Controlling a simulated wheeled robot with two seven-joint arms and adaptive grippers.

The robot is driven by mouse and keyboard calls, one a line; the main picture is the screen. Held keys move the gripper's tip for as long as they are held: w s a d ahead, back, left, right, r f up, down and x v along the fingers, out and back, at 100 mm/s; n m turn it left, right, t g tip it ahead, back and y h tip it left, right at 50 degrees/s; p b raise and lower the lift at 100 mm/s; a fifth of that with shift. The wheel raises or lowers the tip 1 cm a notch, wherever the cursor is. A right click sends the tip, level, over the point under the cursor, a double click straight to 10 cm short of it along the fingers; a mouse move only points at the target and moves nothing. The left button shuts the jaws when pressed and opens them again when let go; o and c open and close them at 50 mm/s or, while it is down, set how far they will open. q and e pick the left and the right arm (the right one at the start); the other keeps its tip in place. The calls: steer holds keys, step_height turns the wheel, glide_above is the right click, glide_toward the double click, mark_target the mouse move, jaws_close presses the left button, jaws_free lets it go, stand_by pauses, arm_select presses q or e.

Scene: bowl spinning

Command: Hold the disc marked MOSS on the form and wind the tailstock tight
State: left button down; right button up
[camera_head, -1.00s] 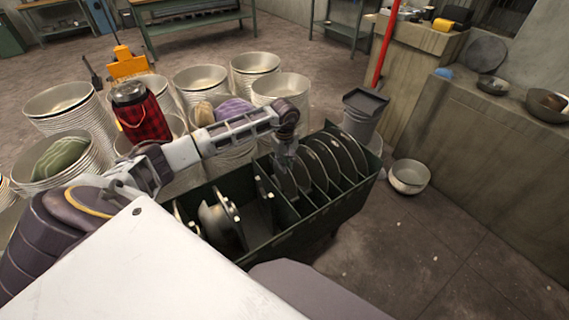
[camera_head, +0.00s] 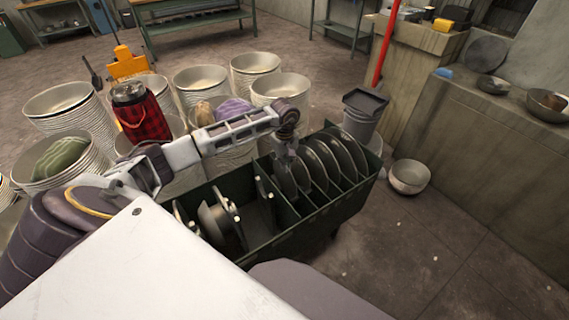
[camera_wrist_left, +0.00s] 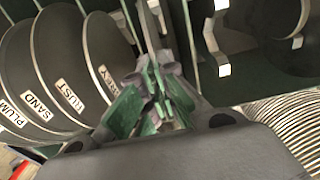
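A dark green rack (camera_head: 318,212) holds a row of dark discs (camera_head: 345,155) in slots at its right. In the left wrist view, discs labelled PLUM (camera_wrist_left: 12,85), SAND (camera_wrist_left: 50,60) and RUST (camera_wrist_left: 75,50) stand left of a disc (camera_wrist_left: 105,55) whose label is partly covered and seems to end in "EY". I cannot read MOSS anywhere. My left gripper (camera_head: 288,153) points down at the left end of the row; its green-padded fingers (camera_wrist_left: 150,100) are close around a thin edge, but a grip is unclear. A rounded metal form (camera_head: 212,218) sits in the rack's left part.
A bowl (camera_head: 409,176) lies on the floor at right.

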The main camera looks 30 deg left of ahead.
arm_select(q)
steer(key=shift+r+p, duration=0.65)
steer(key=shift+r, duration=1)
stand_by(0.6)
steer(key=shift+r+p, duration=1.1)
steer(key=shift+r, duration=1.25)
